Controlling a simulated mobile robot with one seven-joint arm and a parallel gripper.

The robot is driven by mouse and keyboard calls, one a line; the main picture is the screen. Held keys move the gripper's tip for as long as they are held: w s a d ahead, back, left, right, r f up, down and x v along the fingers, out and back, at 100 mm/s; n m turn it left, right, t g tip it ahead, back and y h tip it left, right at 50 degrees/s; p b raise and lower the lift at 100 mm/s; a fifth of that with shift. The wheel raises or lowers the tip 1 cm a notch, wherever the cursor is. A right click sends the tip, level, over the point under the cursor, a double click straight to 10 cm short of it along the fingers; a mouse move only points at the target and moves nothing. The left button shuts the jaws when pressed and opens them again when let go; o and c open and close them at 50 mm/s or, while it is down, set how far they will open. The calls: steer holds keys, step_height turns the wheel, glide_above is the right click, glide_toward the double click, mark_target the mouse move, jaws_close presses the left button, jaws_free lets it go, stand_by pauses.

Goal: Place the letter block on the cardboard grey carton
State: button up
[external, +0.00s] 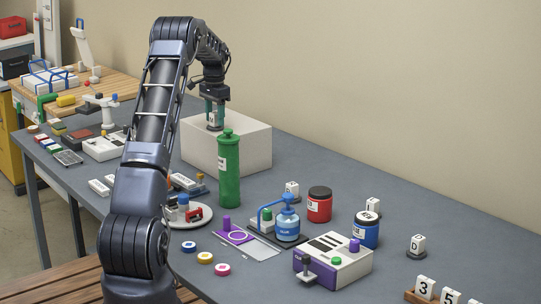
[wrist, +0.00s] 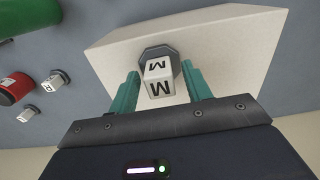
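The letter block (wrist: 159,78), white with a black M on its faces and a dark octagonal base, is on top of the pale grey carton (wrist: 105,55). In the external view the carton (external: 238,155) stands at the back of the table, and the block is mostly hidden by the gripper. My gripper (wrist: 160,72) has its teal fingers on either side of the block, with narrow gaps showing. It looks open around the block. In the external view my gripper (external: 215,122) points down, low over the carton's top.
A tall green canister (external: 229,170) stands just in front of the carton. Red jar (external: 319,204), blue jar (external: 366,230) and other letter blocks, including a D block (external: 417,245), stand to the right.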

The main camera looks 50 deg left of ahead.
mark_target(215, 113)
step_height(215, 113, up, 12)
steer(key=shift+r, duration=0.15)
stand_by(0.6)
steer(key=s+d+r, duration=0.2)
steer(key=d+r, duration=0.3)
steer(key=d, duration=0.4)
steer(key=s+d+r+t, duration=0.15)
steer(key=d+r, duration=0.35)
steer(key=d, duration=0.5)
steer(key=s+d+r, duration=0.2)
steer(key=d+r, duration=0.3)
steer(key=d, duration=0.4)
steer(key=s+d+r+t, duration=0.1)
steer(key=s+d, duration=0.5)
steer(key=d, duration=0.2)
steer(key=s+d+r, duration=0.1)
steer(key=s+d, duration=0.5)
steer(key=d, duration=0.3)
steer(key=s+d+f, duration=0.3)
steer(key=s+d, duration=0.2)
steer(key=s, duration=0.3)
steer(key=s+d+f+t, duration=0.1)
steer(key=s+d+f, duration=0.3)
steer(key=s, duration=0.4)
steer(key=s+d+f+t, duration=0.1)
steer(key=s+d+f, duration=0.2)
steer(key=s+d, duration=0.3)
steer(key=s, duration=0.2)
steer(key=shift+s+f, duration=0.3)
steer(key=shift+f, duration=0.1)
